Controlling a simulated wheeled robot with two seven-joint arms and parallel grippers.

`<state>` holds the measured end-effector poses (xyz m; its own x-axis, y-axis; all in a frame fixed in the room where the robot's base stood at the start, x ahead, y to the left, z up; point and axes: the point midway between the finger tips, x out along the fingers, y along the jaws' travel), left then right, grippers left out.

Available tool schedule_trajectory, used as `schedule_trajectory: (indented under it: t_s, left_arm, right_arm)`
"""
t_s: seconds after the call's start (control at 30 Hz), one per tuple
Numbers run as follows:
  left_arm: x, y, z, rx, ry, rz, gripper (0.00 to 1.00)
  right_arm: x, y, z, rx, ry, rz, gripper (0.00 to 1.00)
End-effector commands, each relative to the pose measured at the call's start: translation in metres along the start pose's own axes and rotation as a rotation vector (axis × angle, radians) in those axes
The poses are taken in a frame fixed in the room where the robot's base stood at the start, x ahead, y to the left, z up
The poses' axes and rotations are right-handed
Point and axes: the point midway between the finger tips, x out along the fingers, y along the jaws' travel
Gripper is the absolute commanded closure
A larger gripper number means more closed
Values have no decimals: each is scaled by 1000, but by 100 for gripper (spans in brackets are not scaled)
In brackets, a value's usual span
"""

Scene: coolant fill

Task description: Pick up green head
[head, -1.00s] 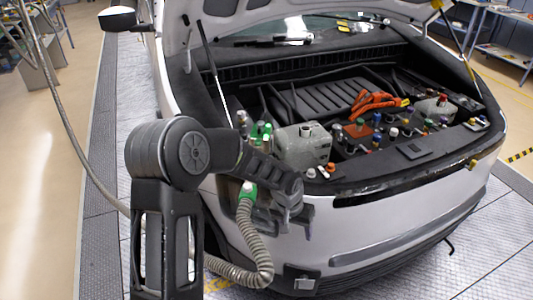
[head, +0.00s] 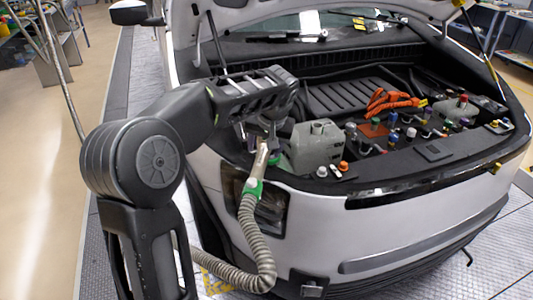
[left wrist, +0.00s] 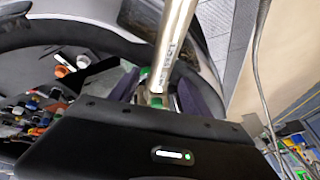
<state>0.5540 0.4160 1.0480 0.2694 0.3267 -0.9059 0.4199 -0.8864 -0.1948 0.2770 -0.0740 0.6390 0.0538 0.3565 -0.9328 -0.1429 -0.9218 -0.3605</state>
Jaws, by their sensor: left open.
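The green head has a green collar (head: 253,189) above the grey ribbed hose and a pale metal tube (head: 261,160) rising from it, at the car's front left corner. The labelled tube (left wrist: 173,48) also runs down from the top of the left wrist view. My left gripper (head: 271,138) points down at the tube's upper end. In the left wrist view my left gripper (left wrist: 156,92) is open, with a dark finger on each side of the tube's end. Whether the fingers touch it is unclear. My right gripper is out of view.
The open engine bay holds a grey tank (head: 316,148), orange cables (head: 394,101) and several coloured caps close to my left gripper. The ribbed hose (head: 258,245) loops down in front of the bumper. The raised hood (head: 235,17) hangs above.

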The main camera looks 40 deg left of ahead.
Motion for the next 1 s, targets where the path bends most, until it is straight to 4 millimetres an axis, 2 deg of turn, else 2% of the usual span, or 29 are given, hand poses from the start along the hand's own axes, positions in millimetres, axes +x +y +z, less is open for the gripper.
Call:
schedule_trajectory:
  t_s: [0.27, 0.53, 0.87, 1.0]
  left_arm:
    - [0, 0, 0, 0, 0, 0, 44]
    - [23, 0, 0, 1, -2, -1, 44]
    - [26, 0, 0, 1, -1, 0, 44]
    - [36, 0, 0, 2, -3, -1, 44]
  right_arm:
    - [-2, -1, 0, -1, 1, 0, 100]
    - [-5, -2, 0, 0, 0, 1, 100]
    - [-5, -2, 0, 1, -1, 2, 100]
    - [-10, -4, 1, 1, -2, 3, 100]
